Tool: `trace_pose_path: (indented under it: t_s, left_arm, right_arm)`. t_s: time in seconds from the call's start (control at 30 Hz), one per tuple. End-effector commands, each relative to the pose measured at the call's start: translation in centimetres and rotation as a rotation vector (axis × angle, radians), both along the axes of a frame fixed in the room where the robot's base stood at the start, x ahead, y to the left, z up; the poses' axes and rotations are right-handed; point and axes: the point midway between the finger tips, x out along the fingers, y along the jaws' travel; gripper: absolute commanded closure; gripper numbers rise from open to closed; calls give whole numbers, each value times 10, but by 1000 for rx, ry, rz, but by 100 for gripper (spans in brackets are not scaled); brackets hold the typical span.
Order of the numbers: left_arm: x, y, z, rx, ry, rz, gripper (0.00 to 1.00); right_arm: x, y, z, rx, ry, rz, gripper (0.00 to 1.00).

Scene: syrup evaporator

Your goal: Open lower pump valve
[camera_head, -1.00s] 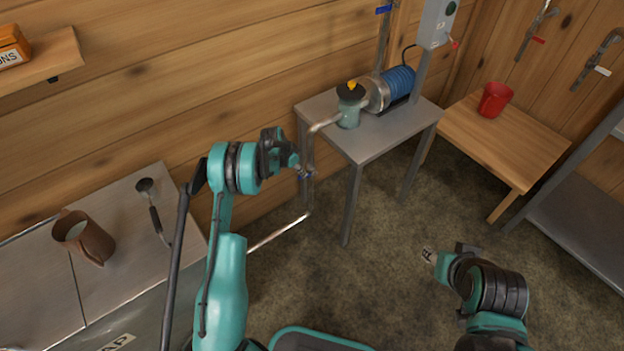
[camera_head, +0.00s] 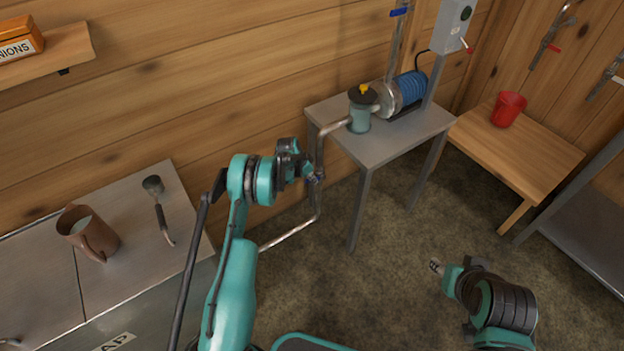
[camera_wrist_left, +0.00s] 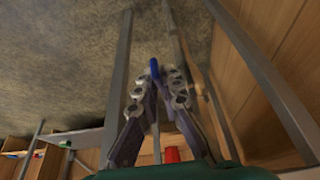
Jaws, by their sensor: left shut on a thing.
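The lower pump valve has a small blue handle (camera_head: 318,178) on the metal pipe (camera_head: 319,200) that drops from the pump table. My left gripper (camera_head: 312,177) is at this handle. In the left wrist view the blue handle (camera_wrist_left: 155,69) sits between the fingertips of the left gripper (camera_wrist_left: 157,82), which is shut on it. The fingers hide part of the handle, so its exact angle is hard to tell. My right gripper (camera_head: 436,266) hangs empty over the floor, well away from the valve; its jaws are too small to judge.
The grey pump table (camera_head: 395,145) carries the blue pump motor (camera_head: 411,87) and a filter housing (camera_head: 360,115). A red cup (camera_head: 508,109) stands on a wooden bench (camera_head: 520,155). A metal counter (camera_head: 130,255) with a brown pitcher (camera_head: 88,233) is at the left. Floor between is clear.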

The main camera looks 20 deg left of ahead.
Motion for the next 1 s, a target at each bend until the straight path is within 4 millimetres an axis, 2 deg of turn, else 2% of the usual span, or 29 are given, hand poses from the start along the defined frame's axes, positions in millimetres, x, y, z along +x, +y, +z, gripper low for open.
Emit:
trace_pose_path:
  t_s: [0.5, 0.9, 0.93, 1.0]
  left_arm:
    - [13, -10, 18, 211, 269, -2, 100]
    - [13, -10, 20, 229, 294, 0, 100]
    - [13, -10, 19, 229, 294, 0, 89]
    - [13, -10, 20, 229, 294, 0, 72]
  right_arm:
    - [0, 0, 0, 0, 0, 0, 60]
    - [0, 0, 0, 0, 0, 0, 60]
    - [0, 0, 0, 0, 0, 0, 60]
    - [0, 0, 0, 0, 0, 0, 60]
